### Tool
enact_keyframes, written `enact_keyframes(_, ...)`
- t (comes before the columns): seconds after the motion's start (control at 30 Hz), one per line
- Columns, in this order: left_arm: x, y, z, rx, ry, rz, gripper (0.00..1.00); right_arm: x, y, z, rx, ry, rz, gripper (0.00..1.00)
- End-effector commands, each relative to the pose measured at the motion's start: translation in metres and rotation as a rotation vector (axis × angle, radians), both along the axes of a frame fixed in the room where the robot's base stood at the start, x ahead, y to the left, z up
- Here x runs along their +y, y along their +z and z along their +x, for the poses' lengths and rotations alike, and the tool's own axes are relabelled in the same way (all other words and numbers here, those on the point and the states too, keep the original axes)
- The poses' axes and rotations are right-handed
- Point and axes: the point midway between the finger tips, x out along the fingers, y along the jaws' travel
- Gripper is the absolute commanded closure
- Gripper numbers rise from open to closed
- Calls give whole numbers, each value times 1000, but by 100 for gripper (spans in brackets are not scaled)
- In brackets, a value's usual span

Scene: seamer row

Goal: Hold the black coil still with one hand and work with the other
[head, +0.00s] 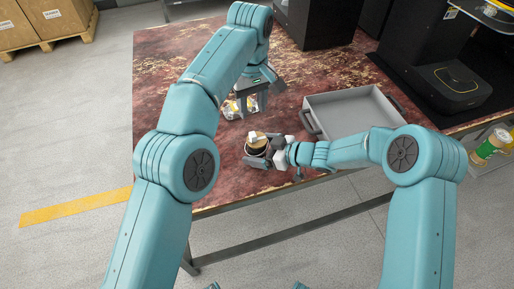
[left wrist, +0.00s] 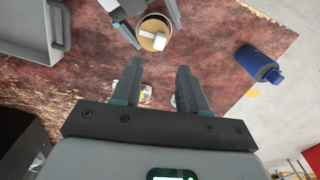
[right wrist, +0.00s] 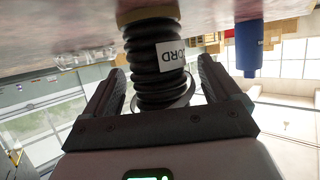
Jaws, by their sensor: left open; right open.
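The black coil (right wrist: 155,70) is ribbed, with a white label, and stands between the fingers of my open right gripper (right wrist: 165,95); I cannot tell whether the fingers touch it. In the left wrist view its tan top (left wrist: 153,42) carries a small white block (left wrist: 150,39). My right gripper (head: 280,146) reaches it from the right in the head view. My left gripper (head: 252,100) is open above the table, behind the coil. Small shiny yellow-and-white packets (head: 233,108) lie near it, partly hidden by its fingers in the left wrist view.
A grey tray (head: 350,112) with handles stands right of the coil. A blue bottle (left wrist: 260,63) shows in the left wrist view. Black machines (head: 450,70) stand at the back right. The table's front edge is close to the coil. The table's back left is clear.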

Motion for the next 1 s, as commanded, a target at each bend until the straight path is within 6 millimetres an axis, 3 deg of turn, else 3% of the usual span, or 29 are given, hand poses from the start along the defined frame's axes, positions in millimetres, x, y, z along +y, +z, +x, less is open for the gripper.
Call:
enact_keyframes(0.37,0,0,0,0,0,0,57,6,-3,3,0,-1,0,9)
enact_keyframes(0.4,0,0,0,0,0,0,57,6,-3,3,0,-1,0,16)
enact_keyframes(0.57,0,0,0,0,0,0,57,6,-3,3,0,-1,0,68)
enact_keyframes(0.6,0,0,0,0,0,0,57,6,-3,3,0,-1,0,70)
enact_keyframes(0.67,0,0,0,0,1,-1,74,6,-3,3,0,-1,0,70)
enact_keyframes(0.73,3,-1,1,4,13,-12,96,6,-3,3,0,-1,0,70)
enact_keyframes(0.87,18,-6,2,33,91,-94,100,6,-3,3,0,-1,0,70)
enact_keyframes(1.0,45,-14,-1,97,289,-271,100,6,-3,3,0,-1,0,70)
